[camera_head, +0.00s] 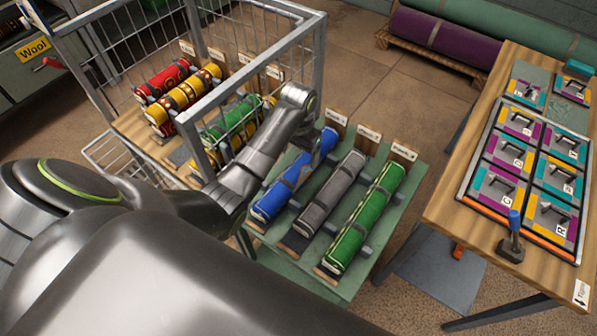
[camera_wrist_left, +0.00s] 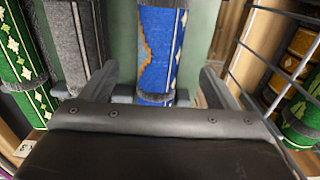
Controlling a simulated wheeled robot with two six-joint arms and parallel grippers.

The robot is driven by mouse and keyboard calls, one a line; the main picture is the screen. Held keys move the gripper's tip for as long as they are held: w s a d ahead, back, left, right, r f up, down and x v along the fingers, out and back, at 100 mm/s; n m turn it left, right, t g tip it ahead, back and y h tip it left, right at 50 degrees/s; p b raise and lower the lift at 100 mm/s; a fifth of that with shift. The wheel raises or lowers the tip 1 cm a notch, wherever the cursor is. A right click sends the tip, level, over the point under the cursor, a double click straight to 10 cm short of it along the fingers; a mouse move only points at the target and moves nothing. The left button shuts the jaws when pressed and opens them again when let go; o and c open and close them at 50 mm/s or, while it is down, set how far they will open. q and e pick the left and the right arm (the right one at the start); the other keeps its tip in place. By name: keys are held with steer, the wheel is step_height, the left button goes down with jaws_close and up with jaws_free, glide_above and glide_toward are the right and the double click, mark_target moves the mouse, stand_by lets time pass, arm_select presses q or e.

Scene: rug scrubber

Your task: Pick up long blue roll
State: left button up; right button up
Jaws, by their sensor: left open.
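The long blue roll (camera_head: 292,180) lies on a green-topped stand, held by dark straps, at the left of a row of three rolls. In the left wrist view the blue roll (camera_wrist_left: 160,48) runs between the two fingers of my left gripper (camera_wrist_left: 158,78), and a torn-looking orange patch shows on it. My right gripper is not in view.
A grey roll (camera_head: 330,193) and a green roll (camera_head: 365,218) lie close beside the blue one. A metal wire cage (camera_head: 318,55) with red, yellow and green rolls stands close on the left. A wooden table (camera_head: 440,205) with coloured panels stands at the right.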

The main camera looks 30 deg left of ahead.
mark_target(299, 165)
arm_select(q)
step_height(299, 165, down, 3)
steer(key=shift+r, duration=0.1)
steer(key=f, duration=0.4)
steer(key=shift+s, duration=0.2)
steer(key=shift+f, duration=0.7)
steer(key=shift+w+r, duration=0.1)
steer(key=c, duration=1.4)
